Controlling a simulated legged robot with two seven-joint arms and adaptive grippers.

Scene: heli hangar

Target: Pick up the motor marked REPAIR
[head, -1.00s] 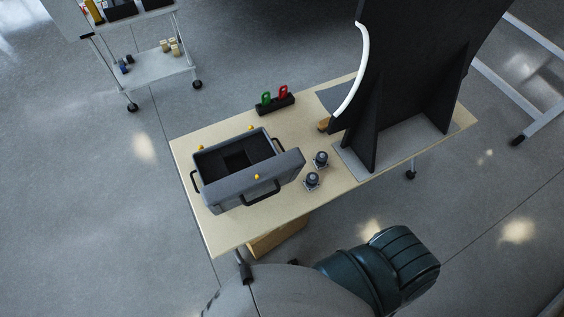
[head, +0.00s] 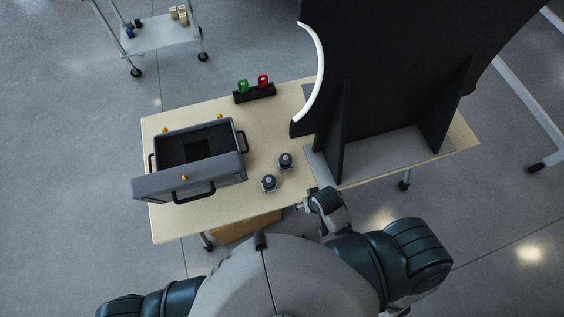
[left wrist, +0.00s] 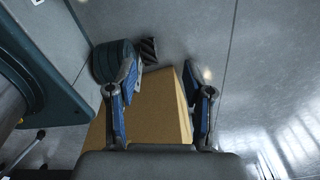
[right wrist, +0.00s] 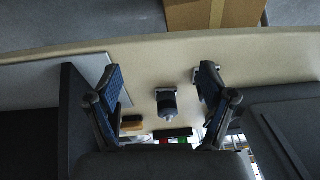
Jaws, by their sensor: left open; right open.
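Two small dark motors with metallic square bases stand on the table (head: 225,222), the farther motor (head: 285,161) right of and behind the nearer motor (head: 269,183). No REPAIR marking is readable on either. My right gripper (head: 301,206) is at the table's near edge, to the right of and nearer than the motors, not touching them. In the right wrist view my right gripper (right wrist: 160,75) is open and empty, with one motor (right wrist: 167,103) showing between the fingers, beyond them. My left gripper (left wrist: 160,70) is open and empty, seen only in its wrist view.
An open grey case (head: 215,185) with handles stands left of the motors. A black holder (head: 255,94) with green and red tags is at the back. A tall black panel stand (head: 375,100) fills the table's right. A cardboard box (left wrist: 155,100) is below the table.

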